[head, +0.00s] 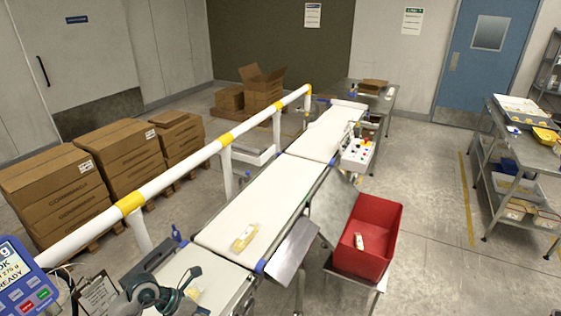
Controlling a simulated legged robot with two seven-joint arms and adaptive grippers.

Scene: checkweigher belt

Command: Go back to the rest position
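My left gripper (186,287) is at the bottom of the head view, over the near end of the conveyor. Its dark fingers look spread apart, with nothing clearly held between them. A small pale yellowish pack (194,294) lies on the near belt section just beyond the fingers; I cannot tell whether they touch it. Another yellowish pack (243,238) lies on the white checkweigher belt (262,199), well ahead of the gripper. My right gripper is not in view.
A red bin (387,220) with a small pack (359,241) inside stands right of the belt. A white rail (180,171) with yellow bands runs along the belt's left side. A blue display (22,277) is at lower left, beside a clipboard (97,293). Open floor lies at right.

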